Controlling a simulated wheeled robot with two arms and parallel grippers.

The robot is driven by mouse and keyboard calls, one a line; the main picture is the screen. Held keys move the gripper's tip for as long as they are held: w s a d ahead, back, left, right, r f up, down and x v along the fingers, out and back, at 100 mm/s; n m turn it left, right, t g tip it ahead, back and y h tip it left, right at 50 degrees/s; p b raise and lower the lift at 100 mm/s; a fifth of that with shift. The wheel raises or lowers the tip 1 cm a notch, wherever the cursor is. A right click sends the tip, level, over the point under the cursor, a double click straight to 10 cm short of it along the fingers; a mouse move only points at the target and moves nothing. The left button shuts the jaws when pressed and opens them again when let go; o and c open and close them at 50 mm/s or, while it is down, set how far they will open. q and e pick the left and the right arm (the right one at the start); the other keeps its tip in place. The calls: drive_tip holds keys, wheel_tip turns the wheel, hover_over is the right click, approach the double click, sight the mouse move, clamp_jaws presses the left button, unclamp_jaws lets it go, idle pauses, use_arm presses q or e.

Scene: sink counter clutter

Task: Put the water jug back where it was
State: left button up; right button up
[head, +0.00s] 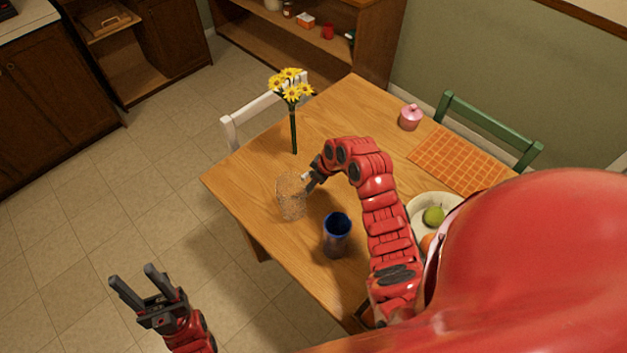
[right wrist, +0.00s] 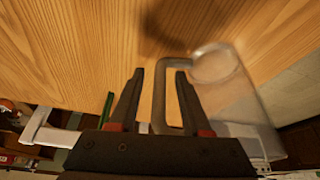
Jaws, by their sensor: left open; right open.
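The clear water jug (head: 291,198) stands on the wooden table near its left edge. My right gripper (head: 309,182) is at the jug's right side. In the right wrist view the jug (right wrist: 238,100) is to the right, and its grey handle (right wrist: 160,100) shows between the two open fingers of my right gripper (right wrist: 158,73). The fingers look apart from the handle on the left side; contact on the right is hard to tell. My left gripper (head: 130,277) is open and empty, over the floor at lower left.
A dark blue cup (head: 337,236) stands close to the jug, nearer me. Yellow flowers (head: 291,90) stand behind it. A plate with fruit (head: 433,215), an orange placemat (head: 459,158) and a pink pot (head: 410,117) are to the right. The table's back middle is clear.

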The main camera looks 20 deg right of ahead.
drive_tip(key=shift+s+d+r, duration=0.1)
drive_tip(key=shift+d+r, duration=0.1)
drive_tip(key=shift+r, duration=0.2)
drive_tip(key=v, duration=1.1)
drive_tip(key=shift+a+b, duration=0.15)
drive_tip(key=shift+b, duration=0.25)
drive_tip(key=shift+s, duration=0.15)
